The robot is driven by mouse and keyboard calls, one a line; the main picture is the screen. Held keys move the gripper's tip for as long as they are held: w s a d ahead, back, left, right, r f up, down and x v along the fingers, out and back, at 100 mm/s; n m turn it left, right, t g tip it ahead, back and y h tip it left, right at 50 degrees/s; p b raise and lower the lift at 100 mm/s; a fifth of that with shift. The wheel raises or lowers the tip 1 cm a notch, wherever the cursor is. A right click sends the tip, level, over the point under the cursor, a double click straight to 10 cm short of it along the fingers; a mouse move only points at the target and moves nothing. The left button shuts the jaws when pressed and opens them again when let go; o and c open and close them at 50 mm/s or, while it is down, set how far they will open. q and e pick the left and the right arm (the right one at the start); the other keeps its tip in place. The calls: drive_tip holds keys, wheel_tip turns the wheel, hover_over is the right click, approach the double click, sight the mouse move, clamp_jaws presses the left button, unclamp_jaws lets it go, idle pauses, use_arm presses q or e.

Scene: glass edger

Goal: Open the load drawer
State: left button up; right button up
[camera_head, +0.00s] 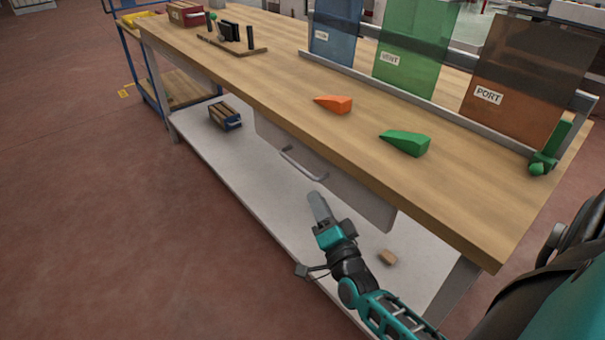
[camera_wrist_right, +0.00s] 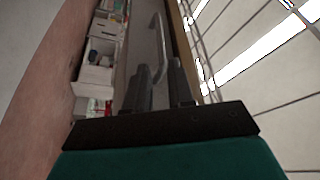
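The load drawer (camera_head: 345,188) hangs under the wooden tabletop, with a grey front that looks closed. Its metal bar handle (camera_head: 303,165) is on the left half of the front; it also shows in the right wrist view (camera_wrist_right: 160,42). My right gripper (camera_head: 319,207) is in front of the drawer, a little below and right of the handle in the head view. In the right wrist view its two dark fingers (camera_wrist_right: 161,88) are apart, with the handle bar ahead of the gap. Contact with the handle cannot be told. My left gripper is not in view.
The workbench top (camera_head: 280,85) holds an orange wedge (camera_head: 335,104), a green wedge (camera_head: 405,142) and upright blue, green and brown panels. A pale lower shelf (camera_head: 225,160) lies under the drawer with a wooden block bundle (camera_head: 225,116). The red floor in front is clear.

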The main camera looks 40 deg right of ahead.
sight(303, 169)
drive_tip(key=b+x, duration=0.1)
drive_tip(key=x, duration=0.9)
drive_tip(key=shift+r, duration=0.1)
drive_tip(key=c, duration=0.4)
clamp_jaws()
